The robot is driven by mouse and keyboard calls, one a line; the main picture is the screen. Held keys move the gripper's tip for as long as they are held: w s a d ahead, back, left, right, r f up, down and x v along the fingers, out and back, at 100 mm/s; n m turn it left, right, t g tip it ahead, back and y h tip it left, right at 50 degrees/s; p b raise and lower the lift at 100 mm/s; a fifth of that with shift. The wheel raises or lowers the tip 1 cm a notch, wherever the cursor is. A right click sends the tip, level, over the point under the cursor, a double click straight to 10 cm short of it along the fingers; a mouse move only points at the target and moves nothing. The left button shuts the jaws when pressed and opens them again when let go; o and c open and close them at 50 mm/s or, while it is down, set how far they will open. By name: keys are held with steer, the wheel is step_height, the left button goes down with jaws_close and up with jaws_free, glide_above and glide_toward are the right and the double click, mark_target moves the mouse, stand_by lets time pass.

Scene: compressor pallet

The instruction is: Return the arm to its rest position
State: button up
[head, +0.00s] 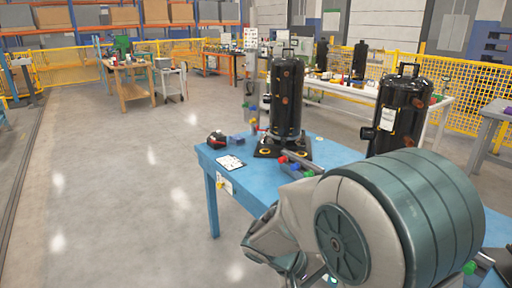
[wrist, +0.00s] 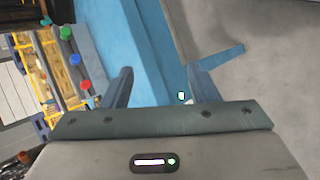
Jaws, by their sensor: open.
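My arm fills the lower right of the head view, with a large grey-green joint (head: 340,235) close to the camera and paler links reaching left beside the blue table (head: 214,206). My gripper is not clearly seen in that view. In the wrist view my gripper (wrist: 158,72) has its two fingers apart, with nothing between them but the blue table surface and edge beyond. Its grey palm fills the bottom of that view.
A black compressor (head: 288,98) stands upright on the blue table, and another (head: 399,115) stands behind my arm. A dark tool (head: 217,140) and a white card (head: 230,162) lie near the table's left corner. Open floor (head: 120,200) lies left. Yellow fencing (head: 60,63) runs behind.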

steer(key=s+r+t+y+p, duration=0.1)
steer(key=s+r+y+p, duration=0.1)
steer(key=r+p, duration=0.3)
steer(key=s+r+m+t+y+p, duration=0.1)
steer(key=s+r+y+p, duration=0.2)
steer(key=r, duration=0.7)
steer(key=s+a+r+m+t+y+p, duration=0.1)
steer(key=s+r+y+p, duration=0.2)
steer(key=r+p, duration=0.3)
step_height(320, 180, up, 2)
steer(key=shift+r+y+p, duration=0.25)
steer(key=shift+y+p, duration=0.05)
steer(key=shift+y, duration=0.3)
